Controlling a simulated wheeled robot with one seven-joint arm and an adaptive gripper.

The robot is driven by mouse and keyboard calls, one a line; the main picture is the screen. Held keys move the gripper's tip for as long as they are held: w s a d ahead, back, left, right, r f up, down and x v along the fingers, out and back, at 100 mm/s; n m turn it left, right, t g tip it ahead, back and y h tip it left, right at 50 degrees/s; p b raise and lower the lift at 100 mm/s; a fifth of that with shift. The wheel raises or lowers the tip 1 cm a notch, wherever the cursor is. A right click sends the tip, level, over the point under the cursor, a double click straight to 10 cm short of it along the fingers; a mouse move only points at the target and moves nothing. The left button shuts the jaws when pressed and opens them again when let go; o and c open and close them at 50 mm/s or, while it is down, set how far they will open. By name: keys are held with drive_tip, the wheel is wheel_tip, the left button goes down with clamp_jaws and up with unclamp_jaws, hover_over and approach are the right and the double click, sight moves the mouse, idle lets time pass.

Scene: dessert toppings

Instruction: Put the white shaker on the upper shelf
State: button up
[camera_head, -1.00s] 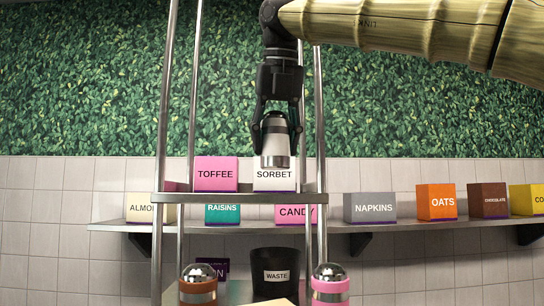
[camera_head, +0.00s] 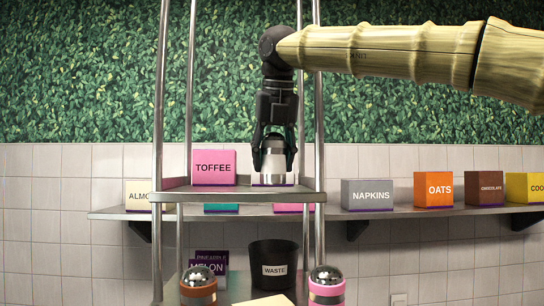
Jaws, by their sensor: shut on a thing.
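The white shaker (camera_head: 275,159), pale with metallic bands, is upright between the fingers of my gripper (camera_head: 273,158), which is shut on it. The gripper points straight down over the right part of the upper shelf (camera_head: 238,197) of a metal rack. The shaker's bottom is close to shelf level; I cannot tell whether it touches. A white box behind it is mostly hidden. A pink TOFFEE box (camera_head: 214,168) stands on the same shelf, left of the shaker and apart from it.
Rack posts rise on both sides, the right one (camera_head: 319,120) close to my gripper. Lower down stand a brown-banded shaker (camera_head: 198,285), a pink-banded shaker (camera_head: 326,285) and a black WASTE bin (camera_head: 274,258). A wall shelf (camera_head: 400,210) behind holds several labelled boxes.

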drive_tip(key=shift+f, duration=0.5)
drive_tip(key=shift+s+f, duration=0.1)
drive_tip(key=shift+f, duration=0.05)
drive_tip(key=o, duration=1.1)
drive_tip(key=shift+c, duration=0.2)
drive_tip(key=shift+r, duration=0.25)
drive_tip(key=b+v, duration=0.3)
drive_tip(key=v, duration=0.8)
drive_tip(key=shift+s+r, duration=0.15)
drive_tip(key=shift+r, duration=0.25)
